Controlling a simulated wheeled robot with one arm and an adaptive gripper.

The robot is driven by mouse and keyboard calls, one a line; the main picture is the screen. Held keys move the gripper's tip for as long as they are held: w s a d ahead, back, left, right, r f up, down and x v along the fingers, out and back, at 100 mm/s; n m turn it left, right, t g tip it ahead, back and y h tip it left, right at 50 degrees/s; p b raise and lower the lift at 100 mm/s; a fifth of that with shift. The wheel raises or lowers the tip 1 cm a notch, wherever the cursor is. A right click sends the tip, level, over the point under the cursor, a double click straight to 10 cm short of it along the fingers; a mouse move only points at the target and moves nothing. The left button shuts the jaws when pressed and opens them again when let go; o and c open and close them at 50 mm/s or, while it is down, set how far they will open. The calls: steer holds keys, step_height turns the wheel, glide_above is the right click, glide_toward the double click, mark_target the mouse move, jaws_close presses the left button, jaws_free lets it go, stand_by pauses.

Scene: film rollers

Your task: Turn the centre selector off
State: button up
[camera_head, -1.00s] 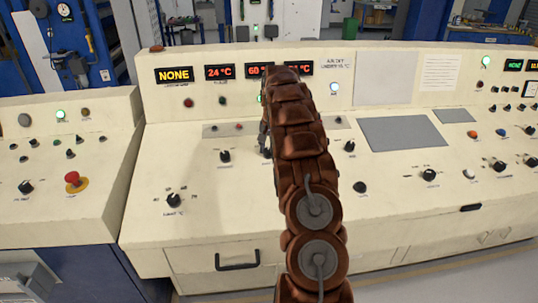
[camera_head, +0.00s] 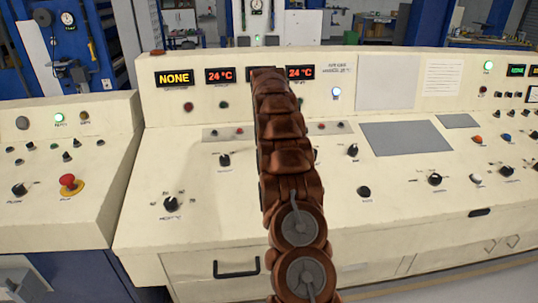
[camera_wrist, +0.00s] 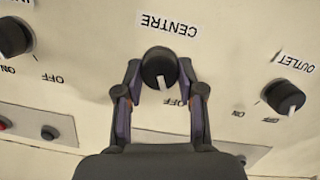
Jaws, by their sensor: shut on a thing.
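The centre selector (camera_wrist: 157,72) is a round black knob with a white pointer mark, under the label CENTRE, which appears upside down in the wrist view. My gripper (camera_wrist: 161,66) has its two fingers closed on the knob's sides, one on each side. The pointer mark faces the bottom of the picture, toward the side where the OFF label (camera_wrist: 175,102) shows. The ON label is not visible, and I cannot tell exactly whether the pointer lines up with OFF. In the head view my arm covers the gripper and the centre selector.
The outlet knob (camera_wrist: 286,97) is on the right and another similar knob (camera_wrist: 14,38) on the left in the wrist view. The cream console (camera_head: 215,262) has several other knobs, a red stop button (camera_head: 70,184) and displays; the left (camera_head: 220,76) and right (camera_head: 300,73) ones read 24 °C.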

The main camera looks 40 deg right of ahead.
steer(key=shift+n, duration=0.3)
steer(key=o, duration=1.1)
steer(key=shift+o, duration=0.2)
steer(key=shift+a+r, duration=0.15)
steer(key=shift+r, duration=1.55)
steer(key=shift+a+r, duration=0.1)
steer(key=shift+r, duration=1.6)
steer(key=shift+s+a+r, duration=0.1)
steer(key=shift+r, duration=0.2)
steer(key=shift+r, duration=0.1)
